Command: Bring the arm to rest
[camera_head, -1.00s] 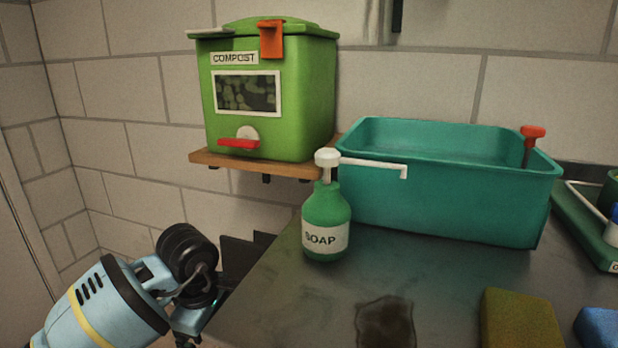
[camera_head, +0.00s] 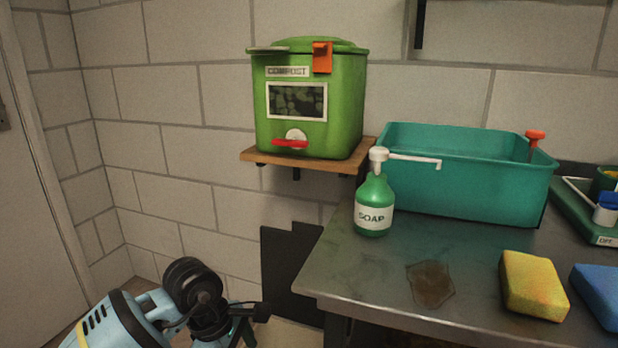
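My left arm comes in from the lower left, pale blue with dark joints. Its dark gripper (camera_head: 255,312) is at the bottom, left of the metal table (camera_head: 335,292) and apart from it. The fingers are small and dark, so I cannot tell if they are open or shut. I see nothing held there. My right gripper is not in view.
A green compost bin (camera_head: 310,130) stands on a wooden wall shelf (camera_head: 250,156). On the table are a soap bottle (camera_head: 373,205), a teal basin (camera_head: 470,185), a brown puddle (camera_head: 430,284), a yellow sponge (camera_head: 533,285) and a blue block (camera_head: 600,292).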

